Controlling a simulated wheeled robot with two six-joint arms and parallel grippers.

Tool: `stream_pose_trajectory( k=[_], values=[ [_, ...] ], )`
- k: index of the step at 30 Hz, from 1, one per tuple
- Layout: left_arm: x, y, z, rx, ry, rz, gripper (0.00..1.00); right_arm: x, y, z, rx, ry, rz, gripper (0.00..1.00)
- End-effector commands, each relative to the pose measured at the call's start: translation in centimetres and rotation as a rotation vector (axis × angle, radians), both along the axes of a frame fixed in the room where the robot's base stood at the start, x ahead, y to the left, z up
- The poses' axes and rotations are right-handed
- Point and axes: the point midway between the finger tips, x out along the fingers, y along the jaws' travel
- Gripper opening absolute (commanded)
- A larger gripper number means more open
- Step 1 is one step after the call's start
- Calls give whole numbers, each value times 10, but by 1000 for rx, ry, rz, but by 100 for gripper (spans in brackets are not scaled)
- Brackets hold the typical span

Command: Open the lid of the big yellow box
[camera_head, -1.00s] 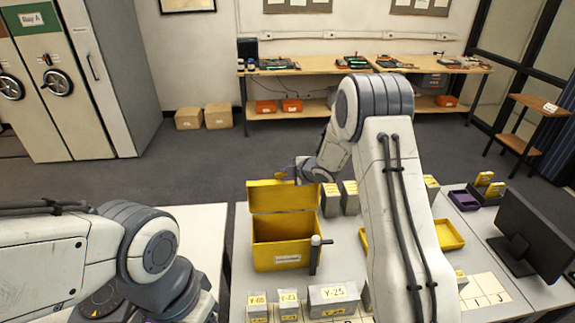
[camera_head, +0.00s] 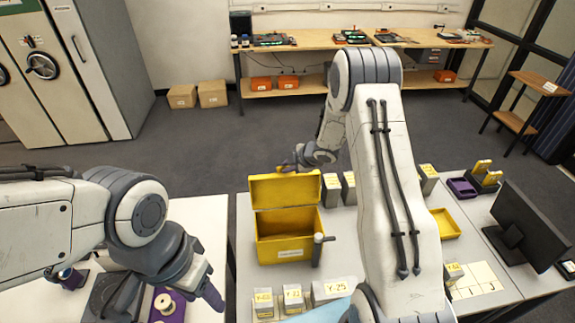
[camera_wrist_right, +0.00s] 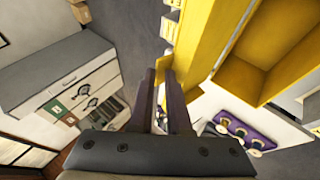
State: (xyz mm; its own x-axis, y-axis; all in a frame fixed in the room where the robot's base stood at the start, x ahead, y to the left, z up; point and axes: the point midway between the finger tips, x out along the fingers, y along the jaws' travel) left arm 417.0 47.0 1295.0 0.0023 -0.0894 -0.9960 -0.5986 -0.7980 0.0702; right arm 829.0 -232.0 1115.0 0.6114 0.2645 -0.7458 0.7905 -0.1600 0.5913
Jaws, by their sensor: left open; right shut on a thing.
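In the right wrist view, the fingers (camera_wrist_right: 165,72) are beside the yellow lid (camera_wrist_right: 203,40), and the open box (camera_wrist_right: 268,55) is to the right. My left gripper (camera_head: 205,292) is open, low over the white table at left, partly hidden by its arm.
A grey upright handle (camera_head: 318,249) is by the box's right front corner. Grey labelled boxes (camera_head: 333,290) stand in front, others (camera_head: 348,188) behind right. A yellow tray (camera_head: 446,224) and a monitor (camera_head: 526,228) are at right. A purple holder with spools (camera_head: 168,304) is below my left arm.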

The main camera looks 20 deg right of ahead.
Motion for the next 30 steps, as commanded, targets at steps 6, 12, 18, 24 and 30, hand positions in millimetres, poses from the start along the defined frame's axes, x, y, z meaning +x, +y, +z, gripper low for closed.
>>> stream_pose_trajectory(
  k=[6, 12, 18, 24, 30],
  values=[
    [0, 0, -1, 0, 0, 0, 50, 4, 3, 1, 4, -11, 5, 35],
    [0, 0, -1, 0, 0, 0, 50, 2, 2, -1, 4, -6, 2, 35],
    [0, 0, -1, 0, 0, 0, 50, 1, 1, -2, 2, -1, 1, 35],
    [0, 0, -3, 0, 0, 0, 50, -2, -1, 0, 1, 0, -1, 35],
    [0, 0, -11, 0, 0, -1, 50, -18, -9, 23, 0, -7, -1, 35]
  ],
)
